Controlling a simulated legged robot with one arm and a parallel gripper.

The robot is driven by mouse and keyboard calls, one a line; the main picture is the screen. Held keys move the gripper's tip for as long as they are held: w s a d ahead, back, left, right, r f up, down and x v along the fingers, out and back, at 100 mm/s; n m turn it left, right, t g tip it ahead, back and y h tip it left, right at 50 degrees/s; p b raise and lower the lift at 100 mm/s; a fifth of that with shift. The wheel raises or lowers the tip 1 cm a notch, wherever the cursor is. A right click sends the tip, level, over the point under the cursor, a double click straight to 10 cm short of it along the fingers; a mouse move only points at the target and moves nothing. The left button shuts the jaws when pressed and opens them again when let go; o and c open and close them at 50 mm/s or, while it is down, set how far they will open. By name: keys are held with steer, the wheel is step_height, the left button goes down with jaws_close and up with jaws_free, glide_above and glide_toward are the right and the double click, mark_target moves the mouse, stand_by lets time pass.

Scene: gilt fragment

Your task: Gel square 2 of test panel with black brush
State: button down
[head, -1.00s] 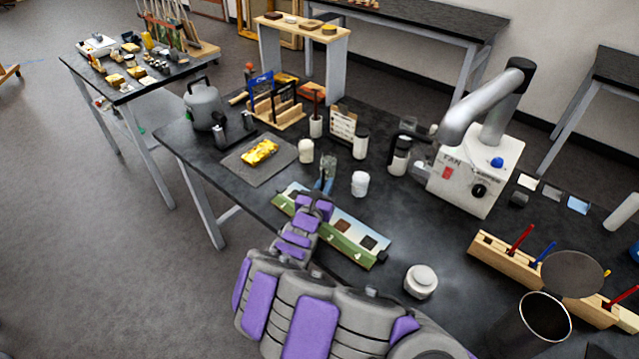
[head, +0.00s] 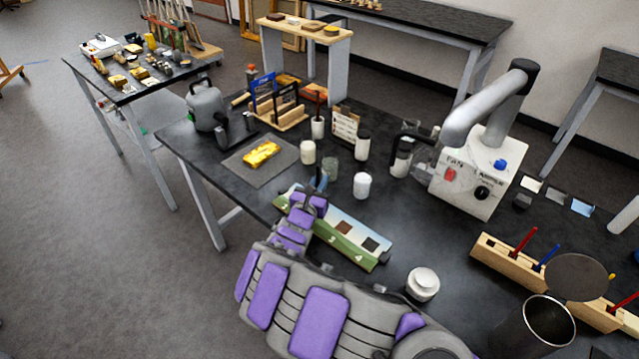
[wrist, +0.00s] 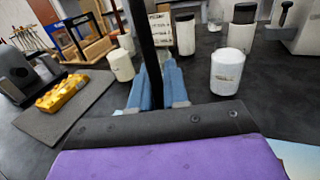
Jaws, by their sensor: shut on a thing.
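The test panel (head: 330,240) lies on the dark bench, a long board with a green front strip. Two dark squares show on its right half, with 3 and 4 printed near them. My arm covers much of its left part, and I cannot make out square 2. My gripper (head: 318,182) is over the panel's left, far side. In the wrist view its blue fingers (wrist: 160,88) are shut on a thin black shaft, which I take as the black brush (wrist: 148,42). The shaft stands roughly upright; its bristle end is hidden.
A clear jar (head: 331,168) and white jars (head: 361,185) stand just beyond the panel. A gold fragment (head: 261,153) lies on a grey mat at left. A lidded white jar (head: 422,283) stands to the right, near a wooden brush rack (head: 510,262) and the fan unit (head: 475,175).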

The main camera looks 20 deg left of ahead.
mark_target(317, 177)
steer(key=shift+r, duration=0.1)
steer(key=shift+r+p, duration=0.8)
steer(key=shift+r, duration=1.15)
